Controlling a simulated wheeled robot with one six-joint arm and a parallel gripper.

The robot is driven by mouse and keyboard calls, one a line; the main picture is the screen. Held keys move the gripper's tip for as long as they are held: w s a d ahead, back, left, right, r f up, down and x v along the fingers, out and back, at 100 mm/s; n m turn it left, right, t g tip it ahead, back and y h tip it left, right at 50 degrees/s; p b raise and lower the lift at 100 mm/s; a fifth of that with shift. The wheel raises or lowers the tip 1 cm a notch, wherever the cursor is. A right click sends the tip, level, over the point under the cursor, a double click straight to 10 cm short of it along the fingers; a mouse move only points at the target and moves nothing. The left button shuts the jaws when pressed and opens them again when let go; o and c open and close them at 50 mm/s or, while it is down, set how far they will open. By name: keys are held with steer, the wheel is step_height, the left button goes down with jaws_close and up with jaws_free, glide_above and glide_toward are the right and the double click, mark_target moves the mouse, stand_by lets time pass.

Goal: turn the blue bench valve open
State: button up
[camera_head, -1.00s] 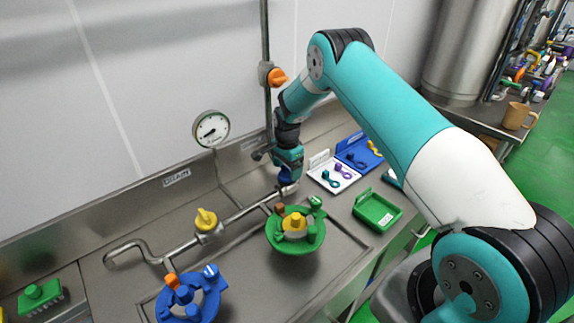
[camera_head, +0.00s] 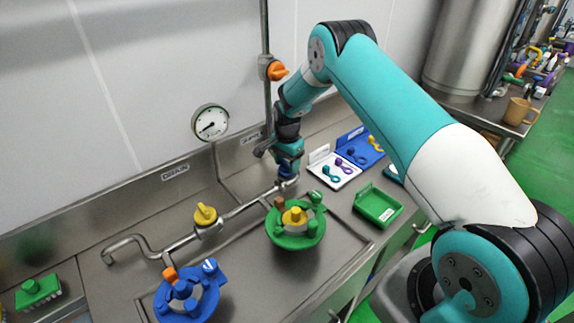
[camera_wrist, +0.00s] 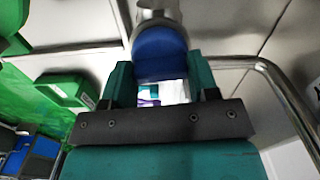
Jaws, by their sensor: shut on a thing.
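The blue bench valve handle (camera_wrist: 160,55) shows in the wrist view between the two teal fingers of my gripper (camera_wrist: 157,84). The fingers are shut on its sides. In the head view my gripper (camera_head: 287,166) points down at the right end of the bench pipe (camera_head: 240,209). A little of the blue handle (camera_head: 286,173) shows beneath it. The grey metal valve body (camera_wrist: 158,17) shows beyond the handle in the wrist view. My gripper hides most of the handle in the head view, so its turn angle cannot be told.
A yellow valve (camera_head: 205,214) sits on the same pipe. A green round fixture (camera_head: 295,232) and a blue one (camera_head: 187,297) stand in front. A white tray (camera_head: 334,172) and a green tray (camera_head: 378,207) lie to the right. A gauge (camera_head: 210,122) and orange valve (camera_head: 276,71) are behind.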

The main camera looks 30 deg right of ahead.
mark_target(287, 163)
steer(key=n+b, duration=0.3)
steer(key=shift+f, duration=0.2)
steer(key=n+b, duration=0.3)
steer(key=n, duration=0.2)
steer(key=shift+r, duration=0.1)
steer(key=n+b, duration=0.1)
steer(key=n, duration=0.3)
steer(key=shift+b, duration=0.35)
steer(key=n+b, duration=0.1)
steer(key=n, duration=0.3)
steer(key=shift+r, duration=0.1)
steer(key=shift+n, duration=0.4)
steer(key=o, duration=0.9)
step_height(287, 163, up, 18)
steer(key=b, duration=0.3)
steer(key=shift+f, duration=0.25)
